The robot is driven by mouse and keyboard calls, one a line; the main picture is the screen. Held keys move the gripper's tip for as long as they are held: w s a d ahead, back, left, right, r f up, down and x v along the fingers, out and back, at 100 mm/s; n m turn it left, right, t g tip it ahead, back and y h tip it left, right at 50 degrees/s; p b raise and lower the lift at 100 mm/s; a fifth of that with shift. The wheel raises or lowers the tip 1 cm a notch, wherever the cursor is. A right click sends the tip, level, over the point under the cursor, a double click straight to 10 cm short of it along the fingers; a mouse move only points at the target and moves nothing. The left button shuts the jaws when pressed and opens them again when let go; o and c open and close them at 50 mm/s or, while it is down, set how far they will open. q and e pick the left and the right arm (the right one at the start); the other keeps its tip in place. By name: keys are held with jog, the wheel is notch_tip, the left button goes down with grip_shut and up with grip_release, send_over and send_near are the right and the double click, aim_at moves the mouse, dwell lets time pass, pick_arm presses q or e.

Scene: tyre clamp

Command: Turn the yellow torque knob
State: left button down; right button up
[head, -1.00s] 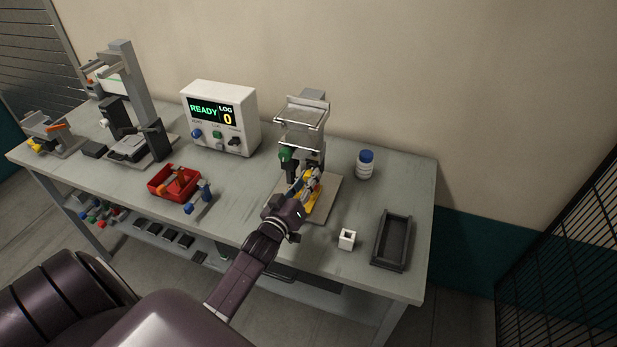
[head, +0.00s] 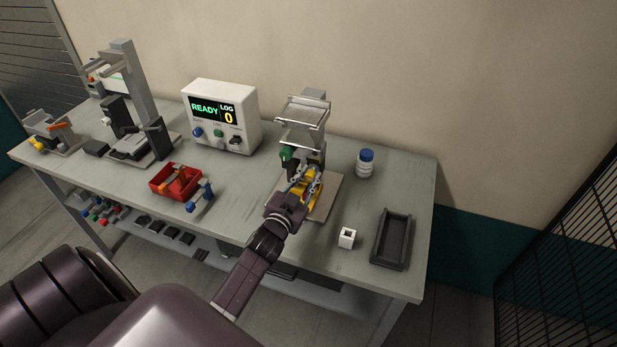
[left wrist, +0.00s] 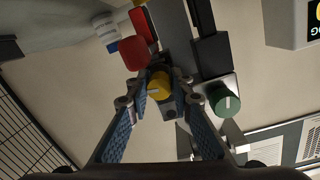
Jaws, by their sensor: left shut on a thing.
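The yellow torque knob (left wrist: 159,86) shows in the left wrist view as a round cap with a pale pointer line. It sits between the fingertips of my left gripper (left wrist: 158,92), which is shut on it. In the head view my left gripper (head: 303,183) reaches in to the front of the clamp fixture (head: 304,112), and the arm and fingers hide the knob there. A green knob (left wrist: 224,101) and a red knob (left wrist: 134,53) lie on either side of it; the green one also shows in the head view (head: 286,153).
A display box (head: 221,117) reading READY, LOG 0 stands behind left. A red bin (head: 175,181) lies left, a white-blue bottle (head: 365,164), small white block (head: 347,238) and dark tray (head: 391,239) right.

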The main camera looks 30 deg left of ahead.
pick_arm(q)
jog(key=shift+m, duration=0.5)
jog(key=c, duration=1.7)
grip_release()
pick_arm(e)
jog(key=shift+d, duration=0.1)
pick_arm(q)
jog(key=shift+s+d, duration=0.15)
jog(key=shift+s, duration=0.45)
jog(key=v, duration=1.1)
jog(key=shift+w, duration=0.1)
